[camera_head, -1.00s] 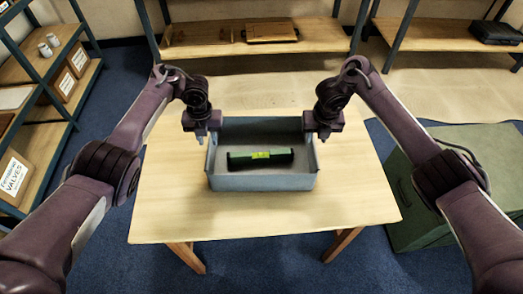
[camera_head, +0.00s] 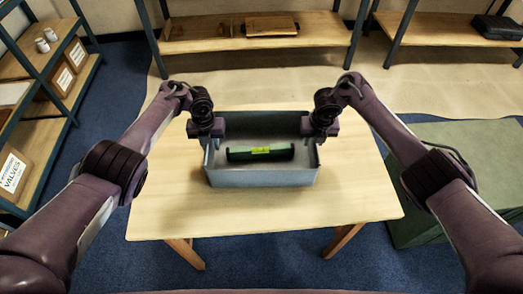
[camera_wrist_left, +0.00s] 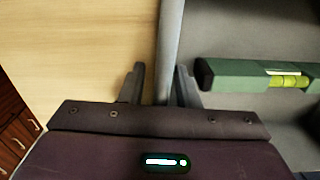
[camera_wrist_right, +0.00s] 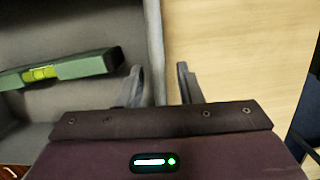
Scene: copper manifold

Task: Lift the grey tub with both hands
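The grey tub (camera_head: 262,179) stands on the wooden table and holds a green spirit level (camera_head: 240,155). My left gripper (camera_head: 209,141) is at the tub's left wall. In the left wrist view its fingers (camera_wrist_left: 160,88) stand either side of the tub's wall (camera_wrist_left: 170,40), with a gap on the outer side. My right gripper (camera_head: 317,141) is at the right wall. In the right wrist view its fingers (camera_wrist_right: 161,85) also straddle the wall (camera_wrist_right: 154,40), with a gap outside. Both are open. The fingertips are mostly hidden in the head view.
The wooden table (camera_head: 262,220) is bare around the tub. A dark green chest (camera_head: 450,150) stands at the right. Shelves (camera_head: 255,40) line the back, and a shelf unit with boxes (camera_head: 75,55) is at the left.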

